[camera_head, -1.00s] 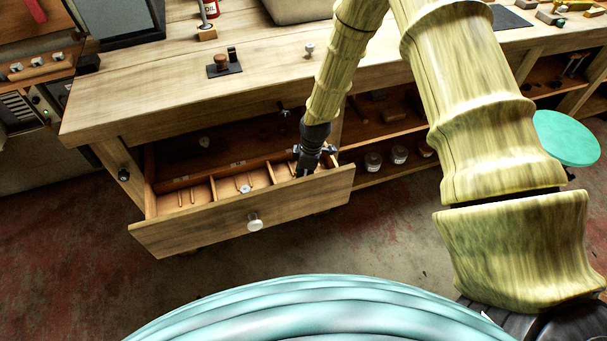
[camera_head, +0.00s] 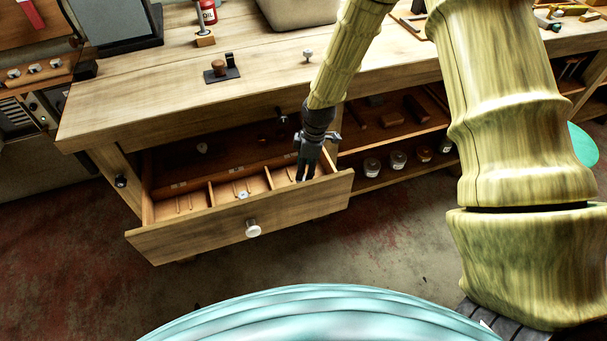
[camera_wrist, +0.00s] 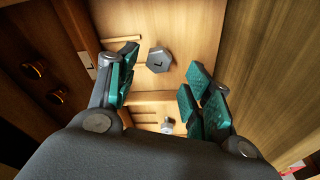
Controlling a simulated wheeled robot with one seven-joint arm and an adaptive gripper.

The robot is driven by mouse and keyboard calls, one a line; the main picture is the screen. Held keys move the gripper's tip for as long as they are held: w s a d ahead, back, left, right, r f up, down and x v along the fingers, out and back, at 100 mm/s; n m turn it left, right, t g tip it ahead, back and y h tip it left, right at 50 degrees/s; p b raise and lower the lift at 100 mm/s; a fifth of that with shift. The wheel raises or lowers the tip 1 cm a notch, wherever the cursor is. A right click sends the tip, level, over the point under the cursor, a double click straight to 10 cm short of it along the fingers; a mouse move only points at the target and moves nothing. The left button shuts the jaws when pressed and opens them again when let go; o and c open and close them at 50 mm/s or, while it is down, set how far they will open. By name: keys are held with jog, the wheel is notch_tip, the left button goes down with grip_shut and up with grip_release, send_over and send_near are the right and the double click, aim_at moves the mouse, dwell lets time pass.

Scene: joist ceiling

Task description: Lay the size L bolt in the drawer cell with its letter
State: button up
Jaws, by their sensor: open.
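The size L bolt (camera_wrist: 159,60) shows in the wrist view as a grey hex head marked L, in a wooden drawer cell beyond my fingertips. Its shank is not visible. My gripper (camera_wrist: 155,85) is open, its green-padded fingers apart and empty. In the head view my gripper (camera_head: 306,177) points down into the right cell of the open drawer (camera_head: 190,237) and hides the bolt there. Another bolt (camera_head: 242,195) is in the middle cell; it also shows in the wrist view (camera_wrist: 167,126).
The drawer front carries a white knob (camera_head: 253,229). The workbench top (camera_head: 150,95) overhangs behind the drawer. A shelf with several jars (camera_head: 398,159) lies to the right. Dividers stand close to my gripper; the floor in front is clear.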

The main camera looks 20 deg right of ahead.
jog(key=shift+s+d+r, duration=0.1)
jog(key=shift+d+r, duration=0.1)
jog(key=shift+r, duration=1.05)
jog(key=shift+d+r, duration=0.15)
jog(key=shift+r, duration=1.05)
